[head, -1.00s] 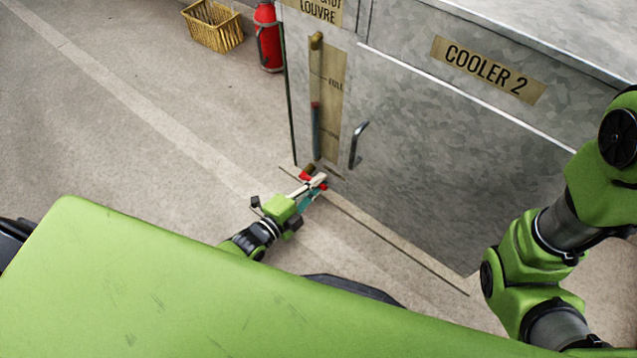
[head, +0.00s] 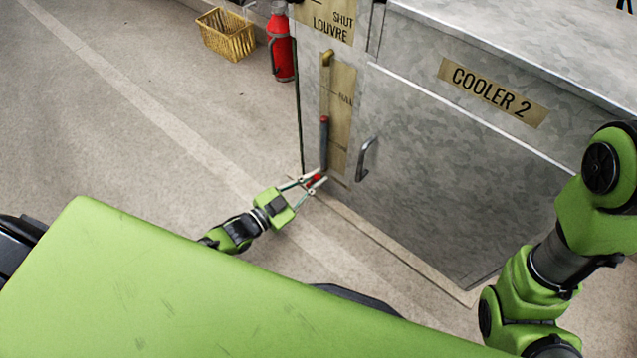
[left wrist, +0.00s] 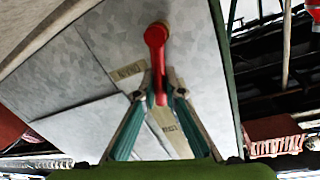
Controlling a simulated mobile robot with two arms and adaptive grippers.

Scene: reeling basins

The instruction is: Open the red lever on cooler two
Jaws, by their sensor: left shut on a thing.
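The red lever (left wrist: 156,60) is on the grey metal front of cooler two (head: 500,100), low down near its left corner. In the left wrist view its handle hangs from a round pivot, with its end between my fingertips. My left gripper (left wrist: 160,97) is shut on the red lever. In the head view my left gripper (head: 314,182) reaches in at the foot of the cooler, and only a little red shows between its fingers. My right arm shows at the right edge; its gripper is out of view.
A gauge tube (head: 324,145) stands on the panel above the lever, with a metal door handle (head: 366,158) to its right. A red fire extinguisher (head: 282,45) and a yellow basket (head: 228,35) stand beyond the cooler. The floor at left is clear.

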